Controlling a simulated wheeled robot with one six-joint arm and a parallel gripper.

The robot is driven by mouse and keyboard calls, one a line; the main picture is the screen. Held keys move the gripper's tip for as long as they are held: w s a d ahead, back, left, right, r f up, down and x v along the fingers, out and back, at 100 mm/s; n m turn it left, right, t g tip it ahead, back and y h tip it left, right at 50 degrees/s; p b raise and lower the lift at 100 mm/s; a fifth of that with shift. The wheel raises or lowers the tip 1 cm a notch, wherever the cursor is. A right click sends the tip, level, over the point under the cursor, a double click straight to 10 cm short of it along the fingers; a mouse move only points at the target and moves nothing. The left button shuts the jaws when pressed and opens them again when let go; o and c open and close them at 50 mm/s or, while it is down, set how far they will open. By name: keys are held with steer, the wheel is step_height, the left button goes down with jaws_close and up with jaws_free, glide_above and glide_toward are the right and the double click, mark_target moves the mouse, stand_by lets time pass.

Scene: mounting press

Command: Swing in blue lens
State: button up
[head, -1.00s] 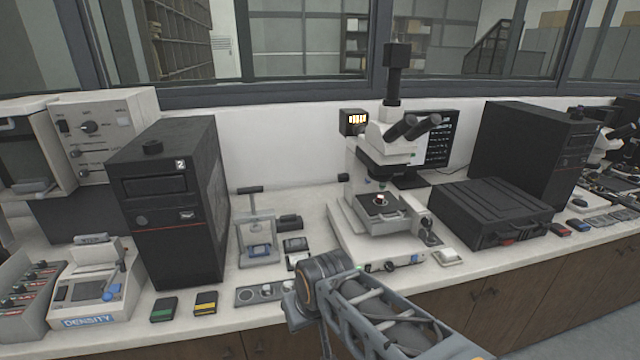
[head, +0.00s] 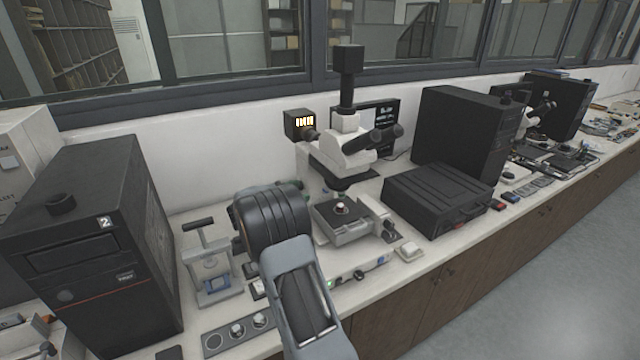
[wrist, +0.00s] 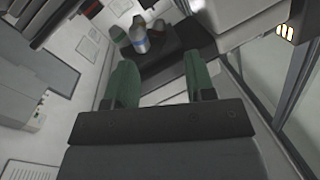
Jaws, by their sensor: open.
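The microscope (head: 347,146) stands on the bench with a black stage (head: 328,213) under its head. In the wrist view, a lens with a blue band (wrist: 140,42) hangs from the dark turret, beyond my fingers. The blue lens is ahead and slightly left of the gap, apart from both fingers. In the head view my wrist hides most of the gripper, and I cannot make out the blue lens there.
A mounting press (head: 212,283) and a black computer tower (head: 95,250) stand left of my arm. A black case (head: 437,200) and another tower (head: 462,135) stand right of the microscope. A lamp box (head: 300,124) sits at its upper left.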

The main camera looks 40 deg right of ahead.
mark_target(325, 191)
steer(key=s+d+g, duration=0.1)
steer(key=d, duration=0.1)
steer(key=s+d+m+g+p, duration=0.1)
steer(key=d, duration=0.1)
steer(key=s+d+f+g+p, duration=0.1)
steer(key=d, duration=0.1)
steer(key=shift+s+d+m, duration=0.3)
steer(key=shift+d, duration=0.05)
steer(key=shift+s+d+f, duration=0.1)
steer(key=shift+s+d, duration=0.1)
steer(key=shift+d, duration=0.5)
steer(key=shift+c, duration=0.5)
steer(key=c, duration=0.8)
